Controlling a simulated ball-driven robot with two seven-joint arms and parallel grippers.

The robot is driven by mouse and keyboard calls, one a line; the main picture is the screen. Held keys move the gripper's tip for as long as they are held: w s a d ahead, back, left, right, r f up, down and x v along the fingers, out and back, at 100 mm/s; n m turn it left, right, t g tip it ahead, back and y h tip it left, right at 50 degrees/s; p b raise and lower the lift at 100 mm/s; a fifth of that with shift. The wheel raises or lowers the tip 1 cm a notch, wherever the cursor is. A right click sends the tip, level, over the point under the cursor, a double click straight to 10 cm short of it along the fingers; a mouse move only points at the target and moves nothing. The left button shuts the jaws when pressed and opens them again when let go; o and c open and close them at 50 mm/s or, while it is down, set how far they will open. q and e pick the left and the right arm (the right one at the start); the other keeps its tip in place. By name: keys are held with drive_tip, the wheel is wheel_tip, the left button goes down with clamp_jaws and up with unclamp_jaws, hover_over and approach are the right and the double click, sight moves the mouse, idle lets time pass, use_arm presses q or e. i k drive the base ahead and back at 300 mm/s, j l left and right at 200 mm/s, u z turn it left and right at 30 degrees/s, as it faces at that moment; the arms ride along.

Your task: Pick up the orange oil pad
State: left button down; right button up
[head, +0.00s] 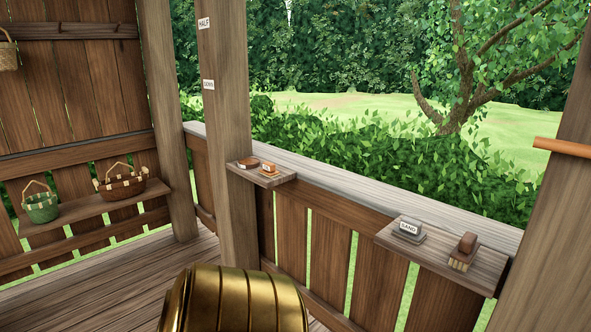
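A small orange block with a white part, which looks like the orange oil pad (269,168), sits on a small wooden shelf (284,180) fixed by the post at the middle of the railing. A round brown dish-like thing (247,162) is just left of it on the same shelf. The pad is small in the picture, so its details are hard to tell. Neither of my grippers is in the head view.
A second railing shelf (455,268) at right holds a SAND-labelled block (409,228) and a brown brush (464,250). A green basket (41,206) and a brown basket (121,183) stand on the left wall shelf. An orange rod (564,147) crosses the right post.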

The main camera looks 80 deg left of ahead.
sight(268, 171)
drive_tip(key=u, duration=2.7)
